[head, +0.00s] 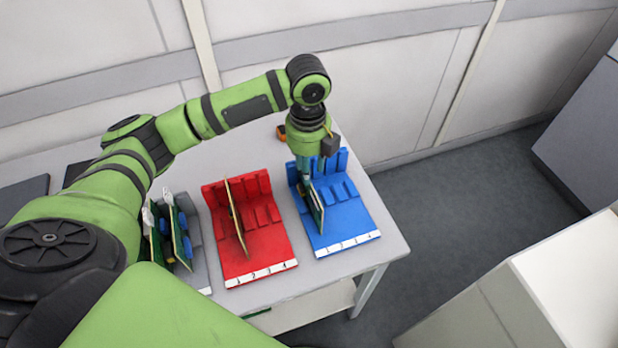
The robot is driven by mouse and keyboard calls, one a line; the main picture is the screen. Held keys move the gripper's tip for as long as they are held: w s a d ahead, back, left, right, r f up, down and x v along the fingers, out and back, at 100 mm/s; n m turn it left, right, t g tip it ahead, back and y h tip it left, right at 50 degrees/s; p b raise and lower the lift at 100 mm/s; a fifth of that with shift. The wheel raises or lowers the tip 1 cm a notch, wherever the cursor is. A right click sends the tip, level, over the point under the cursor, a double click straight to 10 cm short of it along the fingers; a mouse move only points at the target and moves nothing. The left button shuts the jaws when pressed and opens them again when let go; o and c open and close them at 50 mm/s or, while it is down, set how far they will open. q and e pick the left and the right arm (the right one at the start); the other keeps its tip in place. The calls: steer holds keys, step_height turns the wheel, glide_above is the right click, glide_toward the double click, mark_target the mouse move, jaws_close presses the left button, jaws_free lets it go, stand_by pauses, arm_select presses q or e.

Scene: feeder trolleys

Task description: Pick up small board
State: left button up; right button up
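A small board (317,207) stands upright in a left-hand slot of the blue rack (352,222). My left gripper (305,183) is above and at the back of this board, pointing down. Its fingers are small and partly hidden, so I cannot tell whether they are closed on the board. Another, taller board (236,215) stands in the red rack (262,245), in a slot left of the middle. More boards (181,236) stand in a grey rack on the left, partly covered by my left arm. My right gripper is not in view.
The racks stand on a light grey table (384,222), whose right edge is just beyond the blue rack. A wall (380,70) runs behind it. A white cabinet (570,275) stands at the lower right. A small orange and black item (282,132) lies behind the racks.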

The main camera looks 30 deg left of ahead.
arm_select(q)
steer(key=p, duration=0.3)
glide_above(307, 195)
step_height(307, 195, down, 7)
steer(key=shift+s+d+r, duration=0.25)
steer(key=shift+s, duration=0.05)
steer(key=shift+f, duration=0.2)
stand_by(0.3)
jaws_close()
